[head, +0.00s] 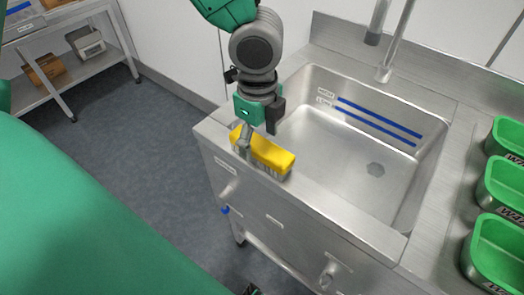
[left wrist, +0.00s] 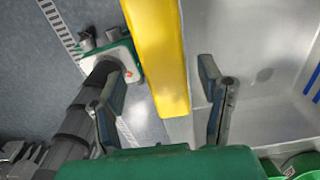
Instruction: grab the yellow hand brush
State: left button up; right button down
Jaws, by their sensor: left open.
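The yellow hand brush (head: 265,152) lies on the near left rim of the steel sink, yellow block up and pale bristles down. My left gripper (head: 260,128) is directly over the brush, with one finger at its near side and the other beyond it. In the left wrist view the brush (left wrist: 160,60) runs between the two spread fingers, with visible gaps on both sides. The gripper is open and holds nothing. The far part of the brush is cut off by that view's top edge. My right gripper is not in view.
The empty sink basin (head: 345,160) lies right of the brush, with blue strips on its back wall and a tap (head: 390,50) above. Green bins (head: 502,185) stand at the right. A shelf (head: 70,65) with boxes stands far left. The floor between is clear.

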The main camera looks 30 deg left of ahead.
aim_at(261, 143)
pick_arm(q)
jog(key=f, duration=0.3)
jog(key=f+b, duration=0.1)
jog(key=f, duration=0.1)
jog(key=shift+w, duration=0.35)
jog(key=shift+s+r, duration=0.1)
jog(key=c, duration=1.4)
jog(key=shift+r, duration=0.1)
